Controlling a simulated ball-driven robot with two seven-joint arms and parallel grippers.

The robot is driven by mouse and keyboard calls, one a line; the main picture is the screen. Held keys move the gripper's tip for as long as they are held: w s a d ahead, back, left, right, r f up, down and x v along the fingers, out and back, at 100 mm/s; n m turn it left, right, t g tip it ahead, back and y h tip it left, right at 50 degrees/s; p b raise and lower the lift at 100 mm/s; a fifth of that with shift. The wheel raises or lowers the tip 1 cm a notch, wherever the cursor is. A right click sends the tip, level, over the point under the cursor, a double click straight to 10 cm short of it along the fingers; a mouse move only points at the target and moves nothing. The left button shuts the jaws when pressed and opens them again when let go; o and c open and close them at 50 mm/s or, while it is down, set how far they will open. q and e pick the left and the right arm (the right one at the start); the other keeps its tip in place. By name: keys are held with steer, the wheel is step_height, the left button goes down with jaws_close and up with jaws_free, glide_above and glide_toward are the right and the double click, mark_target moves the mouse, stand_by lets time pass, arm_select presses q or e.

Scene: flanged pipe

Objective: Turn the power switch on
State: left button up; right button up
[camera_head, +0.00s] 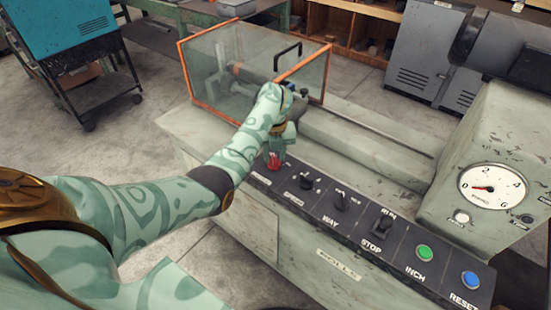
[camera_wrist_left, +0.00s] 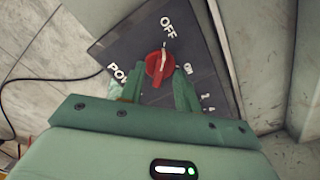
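The power switch is a red rotary knob (camera_head: 274,161) at the left end of the dark control panel. In the left wrist view the red knob (camera_wrist_left: 158,65) lies between OFF at the top and ON at the right, with its raised bar running roughly toward OFF. My left gripper (camera_head: 277,150) is over the knob. In the left wrist view the fingers of the left gripper (camera_wrist_left: 160,76) stand apart on either side of the knob; firm contact does not show. My right gripper is not in view.
The panel (camera_head: 372,248) also carries black switches, a green button (camera_head: 424,251) and a blue button (camera_head: 470,279). An orange-framed clear guard (camera_head: 225,65) stands just behind my left arm. A gauge (camera_head: 491,187) sits on the housing at the right.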

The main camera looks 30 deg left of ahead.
arm_select(q)
steer(key=shift+f, duration=0.35)
jaws_close()
